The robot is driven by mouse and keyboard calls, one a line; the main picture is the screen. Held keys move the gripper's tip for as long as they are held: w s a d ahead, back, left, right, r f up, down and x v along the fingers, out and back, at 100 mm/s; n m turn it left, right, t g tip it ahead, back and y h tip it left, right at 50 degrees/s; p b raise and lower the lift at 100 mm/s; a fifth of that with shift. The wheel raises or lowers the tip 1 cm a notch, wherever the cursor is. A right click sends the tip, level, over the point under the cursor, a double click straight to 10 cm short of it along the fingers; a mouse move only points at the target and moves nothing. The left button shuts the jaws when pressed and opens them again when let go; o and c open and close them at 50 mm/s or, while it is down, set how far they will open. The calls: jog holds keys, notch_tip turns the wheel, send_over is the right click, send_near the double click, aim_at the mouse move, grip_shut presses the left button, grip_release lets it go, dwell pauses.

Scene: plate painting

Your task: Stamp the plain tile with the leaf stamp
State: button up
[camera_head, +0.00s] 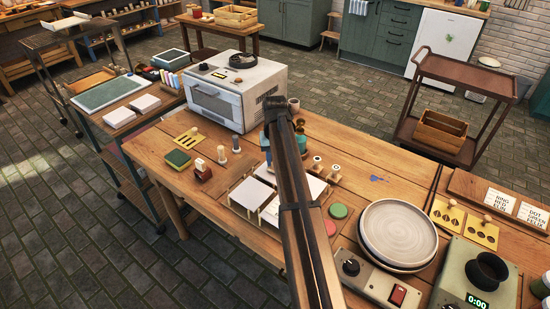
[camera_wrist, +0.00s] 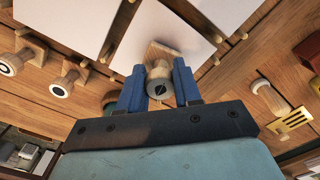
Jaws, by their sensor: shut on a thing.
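My gripper (camera_wrist: 159,88) has blue fingers shut on the knob of a wooden stamp (camera_wrist: 160,75). A dark leaf-like mark shows on the knob's end. The stamp's block lies beyond the knob, by the edge of the middle white tile (camera_wrist: 165,30); I cannot tell whether they touch. In the head view my dark arm crosses the picture and hides the stamp and part of the tiles. Two round-topped stamps (camera_head: 336,170) stand right of the arm; they also show in the wrist view (camera_wrist: 62,84).
A green pad (camera_head: 338,211) and a red pad (camera_head: 330,228) lie right of my arm, near a plate (camera_head: 398,235). A white oven (camera_head: 222,95) stands behind. The right rear tabletop is mostly clear.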

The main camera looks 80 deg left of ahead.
dwell(0.7)
jog(key=shift+r, duration=3.5)
